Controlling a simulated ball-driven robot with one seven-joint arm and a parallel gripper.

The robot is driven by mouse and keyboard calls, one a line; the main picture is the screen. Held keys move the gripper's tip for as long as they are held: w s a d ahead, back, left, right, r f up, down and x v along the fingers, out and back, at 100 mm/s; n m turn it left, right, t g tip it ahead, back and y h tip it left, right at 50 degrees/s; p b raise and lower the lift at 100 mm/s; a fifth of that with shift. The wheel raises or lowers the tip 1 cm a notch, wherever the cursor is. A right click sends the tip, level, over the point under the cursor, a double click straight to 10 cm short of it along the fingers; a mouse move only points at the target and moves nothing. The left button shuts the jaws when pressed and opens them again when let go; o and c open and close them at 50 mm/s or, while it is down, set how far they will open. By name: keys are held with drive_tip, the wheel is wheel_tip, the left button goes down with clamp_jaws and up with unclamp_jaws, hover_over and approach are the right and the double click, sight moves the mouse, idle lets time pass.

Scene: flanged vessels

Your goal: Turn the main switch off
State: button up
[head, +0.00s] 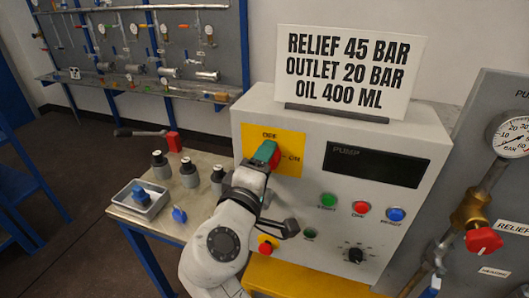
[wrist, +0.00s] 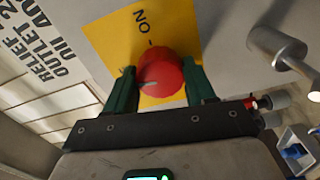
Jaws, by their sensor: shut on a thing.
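The main switch is a round red knob (wrist: 160,77) on a yellow plate (head: 289,141) at the upper left of the pump panel. The plate reads OFF at the top and ON at the right in the head view. My gripper (head: 264,155) reaches up to the plate and hides most of the knob there. In the wrist view my gripper's green fingers (wrist: 161,88) stand on either side of the knob, shut on it. I cannot tell for certain which mark the switch points to.
The panel has a dark display (head: 376,164), a green button (head: 328,200), red and blue buttons and a black dial (head: 354,253). A sign (head: 349,70) stands on top. At left, a bench (head: 130,210) holds several small vessels and a grey tray (head: 139,199). A gauge (head: 511,137) is at right.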

drive_tip(key=shift+n+p, duration=0.55)
drive_tip(key=shift+n, duration=0.25)
drive_tip(key=shift+a, duration=0.1)
drive_tip(key=o, duration=1)
drive_tip(key=shift+o, duration=0.2)
drive_tip(key=b+v, duration=0.2)
drive_tip(key=v, duration=0.8)
drive_tip(key=shift+s+a, duration=0.15)
drive_tip(key=shift+s, duration=0.25)
